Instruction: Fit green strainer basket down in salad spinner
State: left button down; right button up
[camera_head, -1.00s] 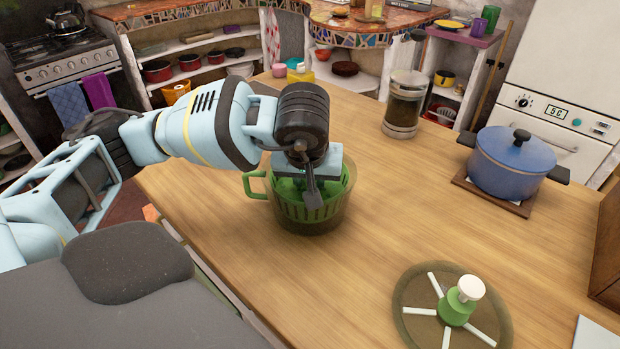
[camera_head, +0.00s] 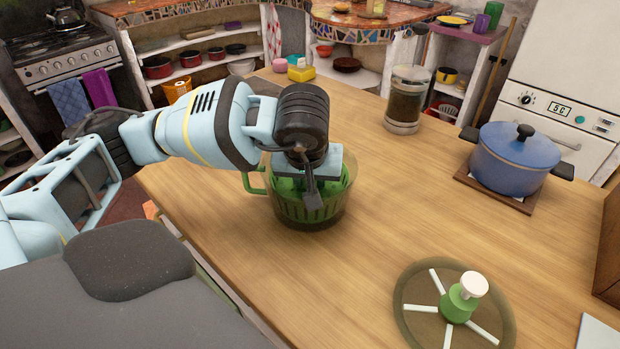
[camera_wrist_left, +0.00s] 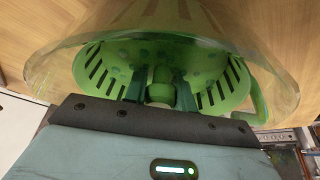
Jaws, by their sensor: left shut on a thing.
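The salad spinner bowl (camera_head: 341,214) is a see-through, brownish-tinted bowl standing upright on the wooden counter; it also shows in the left wrist view (camera_wrist_left: 275,62). The green strainer basket (camera_head: 298,211), slotted and with a green side handle at its left, shows within the bowl's outline. Whether it rests on the bowl's bottom cannot be told. My left gripper (camera_head: 312,194) reaches down into the basket from above. In the left wrist view its fingers (camera_wrist_left: 160,90) are shut on the basket's green central post. My right gripper is not in view.
The spinner's round lid (camera_head: 412,308) with a green and white knob lies at the front right. A blue pot (camera_head: 513,165) on a trivet stands at the right, and a glass jar (camera_head: 404,103) at the back. The counter between bowl and pot is clear.

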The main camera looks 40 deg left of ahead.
pick_arm(q)
jog(key=shift+f, duration=0.3)
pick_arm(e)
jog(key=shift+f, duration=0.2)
pick_arm(q)
jog(key=c, duration=1.1)
grip_release()
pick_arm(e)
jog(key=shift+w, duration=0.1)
pick_arm(q)
jog(key=v, duration=0.2)
jog(key=shift+r, duration=0.4)
jog(key=v, duration=0.4)
jog(key=shift+d+f, duration=0.1)
jog(key=shift+s+r, duration=0.3)
jog(key=shift+r, duration=0.25)
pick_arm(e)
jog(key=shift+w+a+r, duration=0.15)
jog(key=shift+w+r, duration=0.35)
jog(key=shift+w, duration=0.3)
